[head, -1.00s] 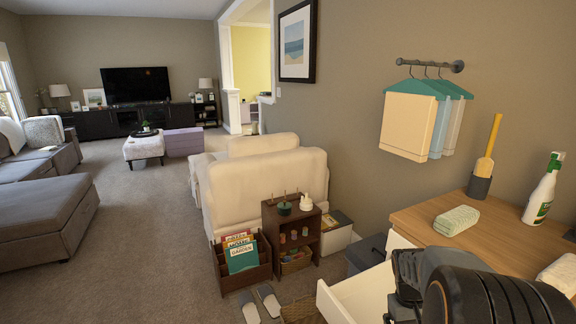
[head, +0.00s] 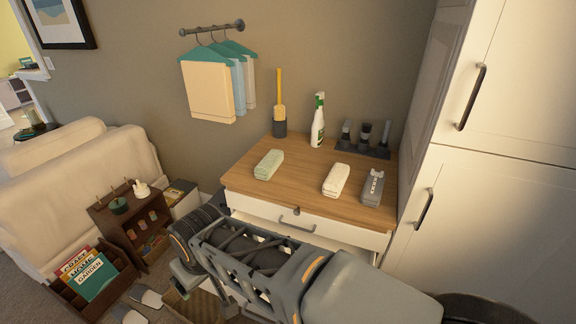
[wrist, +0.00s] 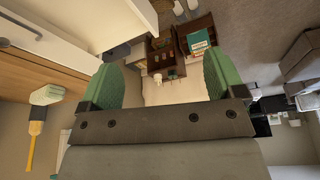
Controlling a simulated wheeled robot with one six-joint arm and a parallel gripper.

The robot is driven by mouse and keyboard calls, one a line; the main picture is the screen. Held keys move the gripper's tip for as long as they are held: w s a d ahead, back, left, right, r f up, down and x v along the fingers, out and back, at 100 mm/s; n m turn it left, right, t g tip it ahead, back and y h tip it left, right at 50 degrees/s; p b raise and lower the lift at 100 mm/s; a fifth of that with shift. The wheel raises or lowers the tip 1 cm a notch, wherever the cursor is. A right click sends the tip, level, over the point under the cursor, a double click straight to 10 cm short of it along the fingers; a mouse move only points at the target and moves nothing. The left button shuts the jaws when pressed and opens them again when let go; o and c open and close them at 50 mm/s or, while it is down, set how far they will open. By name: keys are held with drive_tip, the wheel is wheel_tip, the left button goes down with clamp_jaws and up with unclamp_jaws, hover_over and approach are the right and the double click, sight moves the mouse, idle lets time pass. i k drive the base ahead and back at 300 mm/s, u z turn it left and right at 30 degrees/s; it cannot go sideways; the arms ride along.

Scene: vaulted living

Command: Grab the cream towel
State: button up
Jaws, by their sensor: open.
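A cream rolled towel (head: 336,180) lies on the wooden dresser top (head: 305,190), between a green rolled towel (head: 268,165) and a grey rolled one (head: 372,187). A flat cream cloth (head: 207,92) also hangs at the front of the wall rail, with blue and white cloths behind it. My gripper (wrist: 160,86) is open in the wrist view, with its green fingers apart and nothing between them. It points toward the armchair side, away from the rolled towels. The green rolled towel shows at left in the wrist view (wrist: 47,95). In the head view my arm hides part of the dresser front.
A spray bottle (head: 318,122), a yellow-handled brush in a holder (head: 280,104) and a dark rack (head: 363,150) stand along the dresser's back. A tall white cabinet (head: 490,190) borders its right. A small brown shelf (head: 130,228) and a cream armchair (head: 70,180) are at left.

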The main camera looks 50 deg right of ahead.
sight(332, 186)
drive_tip(key=u, duration=0.3)
drive_tip(key=k, duration=0.8)
drive_tip(key=z, duration=0.65)
drive_tip(key=i, duration=0.5)
